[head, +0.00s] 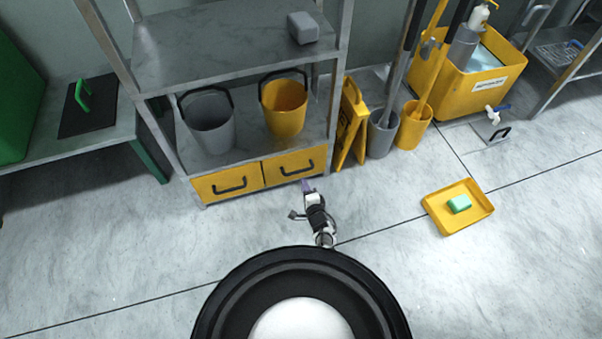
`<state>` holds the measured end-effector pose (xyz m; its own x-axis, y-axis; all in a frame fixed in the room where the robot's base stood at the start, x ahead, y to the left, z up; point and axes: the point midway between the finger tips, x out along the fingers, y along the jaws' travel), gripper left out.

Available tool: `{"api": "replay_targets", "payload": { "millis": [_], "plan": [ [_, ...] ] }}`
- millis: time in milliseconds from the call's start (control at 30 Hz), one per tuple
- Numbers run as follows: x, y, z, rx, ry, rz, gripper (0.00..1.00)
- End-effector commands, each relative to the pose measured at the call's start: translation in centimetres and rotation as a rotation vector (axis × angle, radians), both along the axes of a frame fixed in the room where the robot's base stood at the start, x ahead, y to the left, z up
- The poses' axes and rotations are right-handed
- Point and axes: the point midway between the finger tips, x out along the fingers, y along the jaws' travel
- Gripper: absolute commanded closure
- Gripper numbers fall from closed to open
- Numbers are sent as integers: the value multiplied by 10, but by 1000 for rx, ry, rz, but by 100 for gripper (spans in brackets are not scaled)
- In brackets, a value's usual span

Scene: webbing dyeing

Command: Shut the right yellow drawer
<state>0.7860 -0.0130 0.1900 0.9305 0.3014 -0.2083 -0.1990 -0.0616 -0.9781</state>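The right yellow drawer (312,157) is at the base of the metal shelf unit, with a black bar handle on its front. Its front looks about level with that of the left yellow drawer (206,187); any small gap is too fine to tell from this angle. My gripper (307,186) is just in front of and below the right drawer, near the right part of its front. I cannot tell whether it touches the drawer. Its fingers are small and seen from above, so their opening is unclear.
Grey and yellow buckets (208,122) (284,105) stand on the shelf above the drawers. A folded yellow floor sign (350,125) stands right of the unit, beside slim grey and yellow containers. A yellow tray (440,213) with a green block lies on the floor at right. Floor before the drawers is otherwise clear.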

Motion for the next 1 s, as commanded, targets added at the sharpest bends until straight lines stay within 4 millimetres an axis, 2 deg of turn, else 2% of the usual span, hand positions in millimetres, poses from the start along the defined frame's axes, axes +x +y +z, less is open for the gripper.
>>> {"api": "replay_targets", "payload": {
  "millis": [33,100,300,1000],
  "plan": [
    [-10,-3,7,0,3,-3,68],
    [-19,-6,8,0,3,-1,68],
    [-36,-11,8,-1,3,0,68],
    [-38,-12,7,-1,3,0,68]
  ]
}}
